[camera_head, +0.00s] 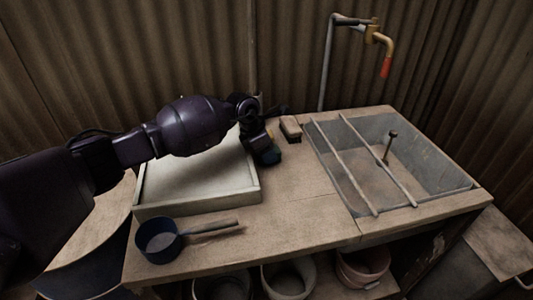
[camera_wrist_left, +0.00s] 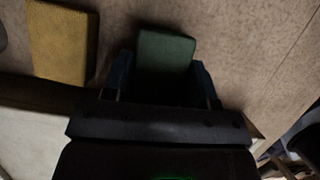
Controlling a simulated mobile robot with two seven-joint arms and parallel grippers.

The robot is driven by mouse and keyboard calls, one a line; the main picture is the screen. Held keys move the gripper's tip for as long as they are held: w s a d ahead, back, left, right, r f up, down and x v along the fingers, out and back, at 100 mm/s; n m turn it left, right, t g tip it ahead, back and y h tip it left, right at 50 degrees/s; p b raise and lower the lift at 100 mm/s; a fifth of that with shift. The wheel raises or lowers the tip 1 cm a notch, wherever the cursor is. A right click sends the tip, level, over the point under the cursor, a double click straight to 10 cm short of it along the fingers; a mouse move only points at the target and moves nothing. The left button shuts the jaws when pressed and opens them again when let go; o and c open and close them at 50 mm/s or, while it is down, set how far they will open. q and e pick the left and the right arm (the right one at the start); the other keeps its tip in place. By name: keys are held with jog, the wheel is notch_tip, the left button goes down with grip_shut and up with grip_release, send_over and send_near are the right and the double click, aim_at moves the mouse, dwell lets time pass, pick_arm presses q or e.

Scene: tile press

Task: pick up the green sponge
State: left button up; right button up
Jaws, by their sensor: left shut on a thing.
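The green sponge (camera_wrist_left: 165,50) shows in the left wrist view between the two fingers of my left gripper (camera_wrist_left: 162,80). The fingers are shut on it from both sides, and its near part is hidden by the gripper. In the head view, my left gripper (camera_head: 268,148) is low over the wooden worktop, just right of the pale tray. The sponge shows there as a small dark green patch (camera_head: 272,156) under it. I cannot tell whether the sponge touches the worktop. My right gripper is not in view.
A yellow-brown block (camera_wrist_left: 62,42) lies beside the sponge; it also shows in the head view (camera_head: 290,127). A shallow pale tray (camera_head: 205,199) is left, a dark saucepan (camera_head: 158,241) in front. A sink with bars (camera_head: 345,173) is right. The front middle worktop (camera_head: 305,210) is clear.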

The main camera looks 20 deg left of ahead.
pick_arm(q)
notch_tip(320, 180, up, 19)
jog(key=p, duration=0.3)
jog(key=o, duration=0.4)
jog(key=shift+c, duration=0.2)
jog(key=c, duration=0.3)
dwell(0.7)
